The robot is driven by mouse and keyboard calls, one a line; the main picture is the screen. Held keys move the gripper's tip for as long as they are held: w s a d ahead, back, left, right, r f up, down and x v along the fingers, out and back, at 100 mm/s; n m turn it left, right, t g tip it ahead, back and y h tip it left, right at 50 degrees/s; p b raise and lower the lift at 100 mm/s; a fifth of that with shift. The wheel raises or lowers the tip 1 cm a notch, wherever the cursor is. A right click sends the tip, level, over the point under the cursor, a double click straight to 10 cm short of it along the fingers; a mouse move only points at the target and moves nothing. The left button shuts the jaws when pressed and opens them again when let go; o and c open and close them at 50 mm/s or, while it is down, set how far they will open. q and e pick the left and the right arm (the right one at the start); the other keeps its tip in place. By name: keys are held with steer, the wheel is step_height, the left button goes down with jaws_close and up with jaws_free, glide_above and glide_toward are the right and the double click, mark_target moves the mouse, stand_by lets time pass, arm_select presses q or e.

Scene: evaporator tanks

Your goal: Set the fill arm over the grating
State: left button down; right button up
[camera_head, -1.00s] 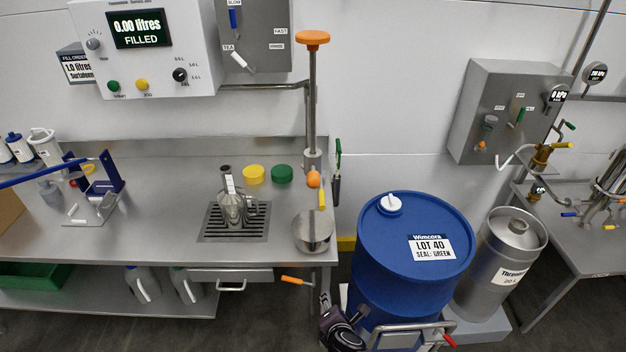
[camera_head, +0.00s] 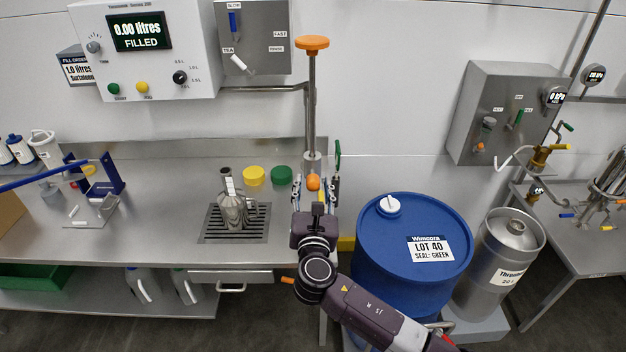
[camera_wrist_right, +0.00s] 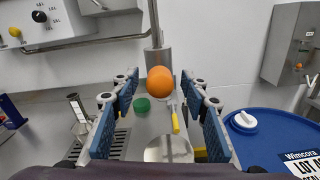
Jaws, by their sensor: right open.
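The fill arm (camera_head: 312,110) is a steel upright with an orange cap on top and an orange ball (camera_head: 313,183) low at its front. It stands over the right end of the bench, right of the grating (camera_head: 208,232). A metal jug (camera_head: 233,212) stands on the grating. My right gripper (camera_head: 315,190) is open at the orange ball. In the right wrist view the ball (camera_wrist_right: 160,80) shows between the two blue-padded fingers (camera_wrist_right: 158,95), with gaps on both sides. My left gripper is not in view.
A steel bowl (camera_wrist_right: 168,150) sits below the ball; my right gripper hides it in the head view. Yellow (camera_head: 254,175) and green (camera_head: 281,175) caps lie behind the grating. A blue drum (camera_head: 400,275) stands right of the bench.

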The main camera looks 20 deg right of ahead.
steer(key=shift+x, duration=0.85)
steer(key=shift+c, duration=0.3)
jaws_close()
